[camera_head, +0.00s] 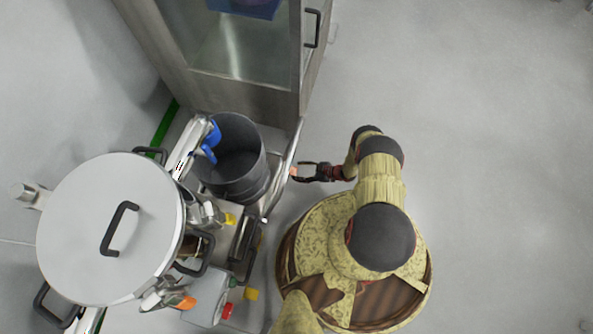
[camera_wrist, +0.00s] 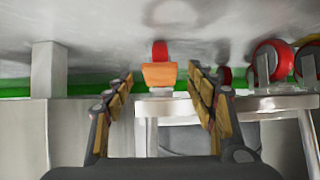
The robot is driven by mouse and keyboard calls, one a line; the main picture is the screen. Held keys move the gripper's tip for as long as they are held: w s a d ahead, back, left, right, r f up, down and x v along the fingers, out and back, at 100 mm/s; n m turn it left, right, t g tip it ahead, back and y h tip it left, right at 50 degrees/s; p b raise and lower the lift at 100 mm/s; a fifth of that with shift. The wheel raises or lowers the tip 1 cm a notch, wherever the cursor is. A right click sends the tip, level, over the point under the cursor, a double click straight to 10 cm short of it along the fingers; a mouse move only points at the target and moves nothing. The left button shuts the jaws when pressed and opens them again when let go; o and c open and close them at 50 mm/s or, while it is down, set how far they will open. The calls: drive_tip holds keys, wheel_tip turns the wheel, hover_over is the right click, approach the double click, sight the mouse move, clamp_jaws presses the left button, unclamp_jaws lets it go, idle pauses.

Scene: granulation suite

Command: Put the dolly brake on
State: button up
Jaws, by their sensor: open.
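The dolly shows in the wrist view as a pale metal frame (camera_wrist: 270,103) with red wheels (camera_wrist: 268,60). An orange brake tab (camera_wrist: 159,74), with a red part (camera_wrist: 160,50) behind it, is between and beyond my fingertips in that view. In the head view, the tab is a tiny orange spot (camera_head: 293,171) beside the dolly's metal rail (camera_head: 284,165). My gripper (camera_head: 298,171) is low beside the rail, pointing left at the tab. It is open and empty, with its two fingers (camera_wrist: 162,86) on either side of the tab. Contact cannot be told.
A dark grey bucket (camera_head: 236,180) stands left of the rail, below a glass-fronted steel cabinet (camera_head: 245,88). A large lidded steel vessel (camera_head: 85,220) stands further left. Yellow and red fittings (camera_head: 250,294) are at the lower middle. Open floor (camera_head: 500,150) is on the right.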

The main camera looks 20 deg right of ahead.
drive_tip(key=v, duration=0.9)
drive_tip(key=shift+s+d, duration=0.1)
